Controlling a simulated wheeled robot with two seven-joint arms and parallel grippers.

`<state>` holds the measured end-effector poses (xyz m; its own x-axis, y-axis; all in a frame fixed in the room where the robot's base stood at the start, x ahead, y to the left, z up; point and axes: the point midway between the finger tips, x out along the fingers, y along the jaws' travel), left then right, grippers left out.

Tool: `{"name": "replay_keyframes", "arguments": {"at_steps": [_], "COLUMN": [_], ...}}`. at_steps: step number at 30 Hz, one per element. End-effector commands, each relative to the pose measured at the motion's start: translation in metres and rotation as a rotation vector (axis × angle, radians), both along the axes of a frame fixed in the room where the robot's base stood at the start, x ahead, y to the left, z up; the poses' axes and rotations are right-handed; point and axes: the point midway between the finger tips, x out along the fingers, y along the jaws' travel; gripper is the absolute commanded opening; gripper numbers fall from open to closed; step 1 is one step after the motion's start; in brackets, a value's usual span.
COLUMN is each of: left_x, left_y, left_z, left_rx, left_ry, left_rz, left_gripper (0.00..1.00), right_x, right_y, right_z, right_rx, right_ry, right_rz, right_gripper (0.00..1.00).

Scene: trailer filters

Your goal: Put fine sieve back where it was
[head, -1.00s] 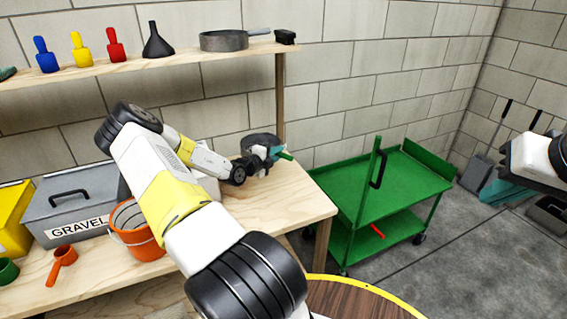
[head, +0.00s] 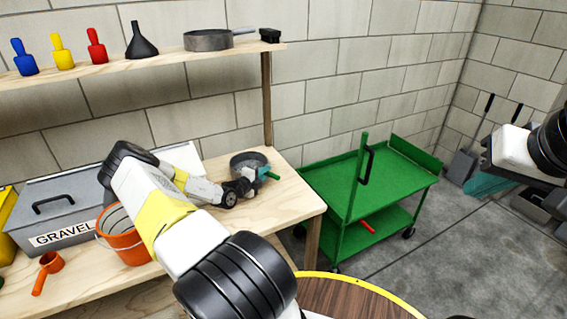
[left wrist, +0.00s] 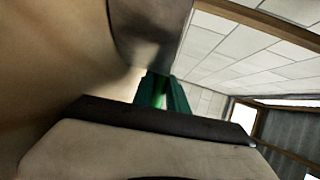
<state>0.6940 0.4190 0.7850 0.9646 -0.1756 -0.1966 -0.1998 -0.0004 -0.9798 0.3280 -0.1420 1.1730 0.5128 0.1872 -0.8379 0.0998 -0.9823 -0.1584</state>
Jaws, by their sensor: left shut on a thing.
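The fine sieve (head: 248,159), a round dark grey pan with a teal-green handle (head: 269,173), is at the right end of the wooden workbench, close to the wall. It is at or just above the bench top; I cannot tell if it touches. My left gripper (head: 247,180) is shut on it by the handle. In the left wrist view, the green handle (left wrist: 165,92) shows beyond the dark gripper edge, under a grey metal surface. My right gripper (head: 492,158) is partly in view at the right edge, and its fingers are not clear.
The wall shelf holds a grey pan (head: 208,40), a black funnel (head: 141,43) and coloured scoops. A gravel box (head: 62,215) and an orange bucket (head: 122,240) stand on the bench (head: 295,205). A green cart (head: 385,185) stands right of the bench. A round table (head: 350,300) is in front.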

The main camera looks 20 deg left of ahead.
Motion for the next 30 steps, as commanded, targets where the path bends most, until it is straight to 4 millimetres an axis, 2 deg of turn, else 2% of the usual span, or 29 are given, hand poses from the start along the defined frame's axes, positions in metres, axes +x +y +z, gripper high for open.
{"name": "replay_keyframes", "arguments": {"at_steps": [3,4,6,7,19,23,30], "left_x": [0.0,0.0,0.0,0.0,-0.004,-0.024,-0.075], "left_y": [0.0,0.0,0.0,0.0,0.001,0.006,0.015], "left_z": [-0.003,-0.003,-0.003,-0.003,0.001,0.005,0.015], "left_rx": [0.0,0.0,-0.001,-0.001,-0.001,0.001,0.001], "left_ry": [-0.001,0.0,0.0,0.0,0.001,0.001,0.002], "left_rz": [0.0,0.0,0.0,0.0,0.0,0.002,0.003], "left_gripper": [0.0,0.24,0.38,0.4,0.4,0.4,0.4], "right_x": [0.0,0.0,0.0,0.0,0.0,0.0,0.0], "right_y": [0.0,0.0,0.0,0.0,0.0,0.0,0.0], "right_z": [0.0,0.0,0.0,0.0,0.0,0.0,0.0], "right_rx": [0.0,0.0,0.0,0.0,0.0,0.0,0.0], "right_ry": [0.0,0.0,0.0,0.0,0.0,0.0,0.0], "right_rz": [0.0,0.0,0.0,0.0,0.0,0.0,0.0], "right_gripper": [0.0,0.0,0.0,0.0,0.0,0.0,0.0]}}
